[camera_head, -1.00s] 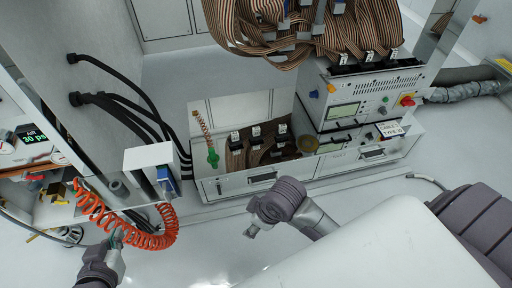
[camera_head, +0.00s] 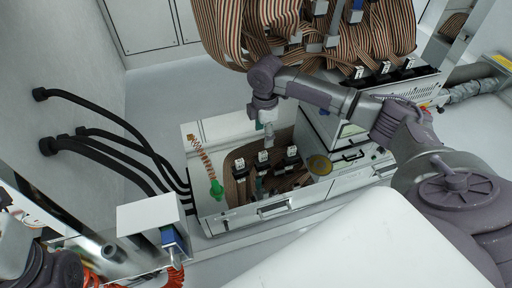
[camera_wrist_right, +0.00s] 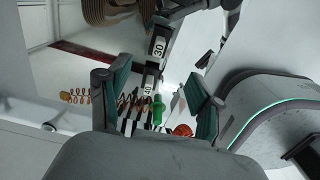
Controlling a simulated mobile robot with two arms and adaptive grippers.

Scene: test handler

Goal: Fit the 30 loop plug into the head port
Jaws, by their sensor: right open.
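In the right wrist view, a black plug labelled 30 (camera_wrist_right: 158,46) shows beyond my open right gripper (camera_wrist_right: 157,92), whose two green-padded fingers are apart. A plug labelled 40 (camera_wrist_right: 148,90) lies farther down, between the fingers in the picture. Nothing is visibly held. In the head view, my right gripper (camera_head: 268,132) points down over the open drawer, above a row of black plugs with white labels (camera_head: 263,156). Their numbers are too small to read there. My left arm shows only at the lower left corner; its fingertips are out of view. I cannot make out the head port.
A green fitting on a coiled cord (camera_head: 217,188) hangs at the drawer's left side. Striped ribbon cables (camera_head: 225,30) hang above, with more plugs (camera_head: 384,68) at the right. Black hoses (camera_head: 110,115) run along the left wall. A white box (camera_head: 150,215) stands at lower left.

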